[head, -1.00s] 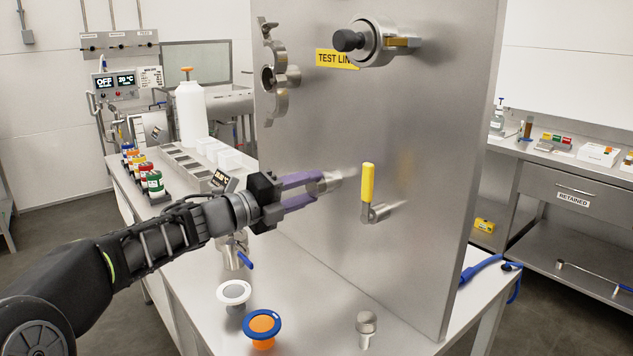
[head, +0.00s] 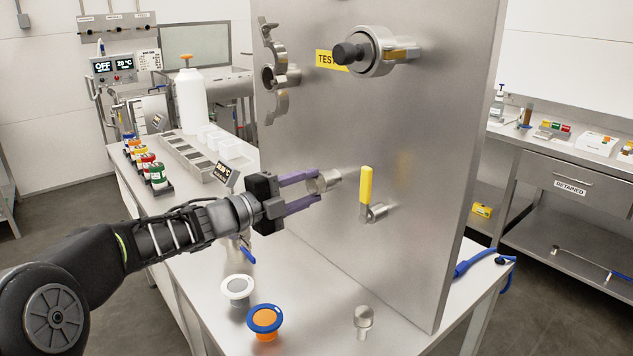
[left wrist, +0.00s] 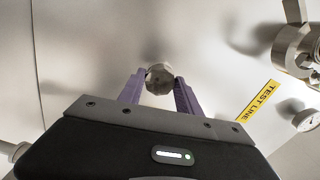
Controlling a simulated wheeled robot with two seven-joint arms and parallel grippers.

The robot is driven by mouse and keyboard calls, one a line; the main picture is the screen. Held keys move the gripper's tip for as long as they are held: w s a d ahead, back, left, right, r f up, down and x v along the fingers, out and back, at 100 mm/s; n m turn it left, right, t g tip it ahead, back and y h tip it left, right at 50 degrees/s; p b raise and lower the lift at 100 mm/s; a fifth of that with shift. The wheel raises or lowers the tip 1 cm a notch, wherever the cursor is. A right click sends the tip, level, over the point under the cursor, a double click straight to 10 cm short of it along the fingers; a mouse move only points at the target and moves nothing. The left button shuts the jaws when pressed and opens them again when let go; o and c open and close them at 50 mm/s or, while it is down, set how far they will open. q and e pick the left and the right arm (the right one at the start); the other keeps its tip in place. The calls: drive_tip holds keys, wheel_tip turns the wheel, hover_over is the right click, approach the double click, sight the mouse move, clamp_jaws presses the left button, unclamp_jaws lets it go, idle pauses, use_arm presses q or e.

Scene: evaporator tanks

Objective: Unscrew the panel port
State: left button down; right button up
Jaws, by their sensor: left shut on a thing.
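The panel port's metal knob (head: 322,183) sticks out from the upright steel panel (head: 440,150), left of a yellow-handled valve (head: 366,187). My left gripper (head: 316,190) is shut on this knob, with one purple finger above it and one below. In the left wrist view the faceted grey knob (left wrist: 159,79) sits between the tips of the purple fingers (left wrist: 159,90). The knob's base is partly hidden in the head view. My right gripper is not in view.
Above are a black-knobbed fitting (head: 362,52), the yellow test line label (head: 328,59) and an open clamp (head: 272,75). On the table below stand a white-rimmed cap (head: 237,287), a blue-and-orange cap (head: 265,319) and a metal plug (head: 363,318). A blue-handled valve (head: 247,252) is under my forearm.

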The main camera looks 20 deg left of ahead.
use_arm(q)
drive_tip(key=n+p, duration=0.3)
drive_tip(key=p, duration=0.1)
drive_tip(key=shift+r, duration=0.15)
drive_tip(key=shift+n+p, duration=0.6)
drive_tip(key=shift+n, duration=0.2)
drive_tip(key=shift+f, duration=0.25)
drive_tip(key=shift+r+n+p, duration=0.2)
drive_tip(key=shift+n+p, duration=0.3)
drive_tip(key=shift+p, duration=0.15)
drive_tip(key=n+p, duration=0.3)
drive_tip(key=shift+n+p, duration=0.6)
drive_tip(key=shift+p, duration=0.1)
drive_tip(key=shift+f, duration=0.2)
